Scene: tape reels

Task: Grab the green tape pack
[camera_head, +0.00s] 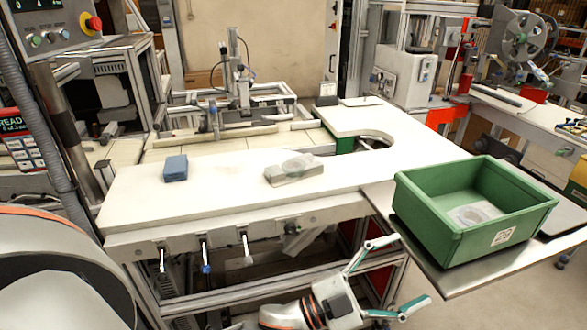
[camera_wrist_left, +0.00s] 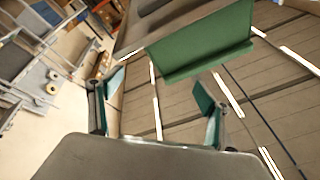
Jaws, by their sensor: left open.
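No pack that is clearly a green tape pack shows in the head view. A blue pack (camera_head: 175,168) lies at the left of the white table (camera_head: 225,195), and a pale grey pack (camera_head: 293,170) lies near its middle. A green bin (camera_head: 495,225) at the right holds a pale, clear-wrapped pack (camera_head: 474,214). My left gripper (camera_head: 403,272) is open and empty, below the table's front edge and left of the bin. In the left wrist view, a green panel-like thing (camera_wrist_left: 200,45) is beyond the open fingers (camera_wrist_left: 160,88); I cannot tell what it is. My right gripper is not in view.
The bin stands on a grey shelf (camera_head: 440,275) whose edge is close to my left gripper. The table's frame (camera_head: 240,225) and legs are behind the gripper. A green part (camera_head: 345,145) shows at the table's curved cutout. Much of the tabletop is clear.

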